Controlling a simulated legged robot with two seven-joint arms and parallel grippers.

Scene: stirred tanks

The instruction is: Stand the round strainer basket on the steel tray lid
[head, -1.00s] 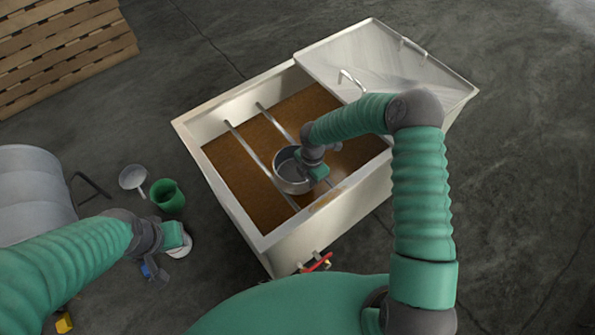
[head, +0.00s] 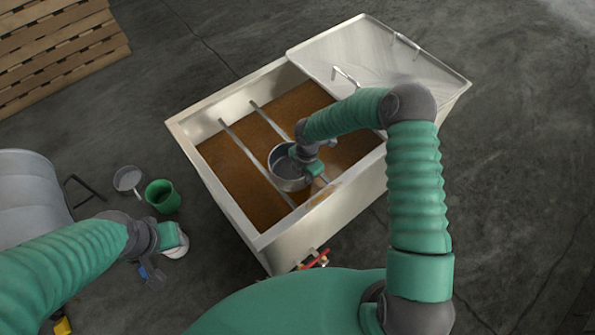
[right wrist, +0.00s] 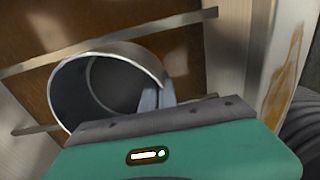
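The round strainer basket (head: 273,170) is a grey metal cylinder at the middle of the tank, over the two rails. It also shows in the right wrist view (right wrist: 72,92), its open mouth towards the camera. My right gripper (head: 306,166) is at its right side. In the right wrist view its fingers (right wrist: 157,98) sit close together at the rim, apparently with the wall between them. Whether the basket touches the rails is unclear. The steel tray lid (head: 385,58) lies across the tank's far right end. My left gripper (head: 160,262) is away at lower left, fingers unclear.
The steel tank (head: 325,225) holds brown liquid, crossed by two rails (head: 250,150). A bent handle or pipe (head: 346,76) rises by the lid's near edge. A red-handled valve (head: 315,259) is in front. A green bucket (head: 162,196) and a grey scoop (head: 127,180) are on the floor at left.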

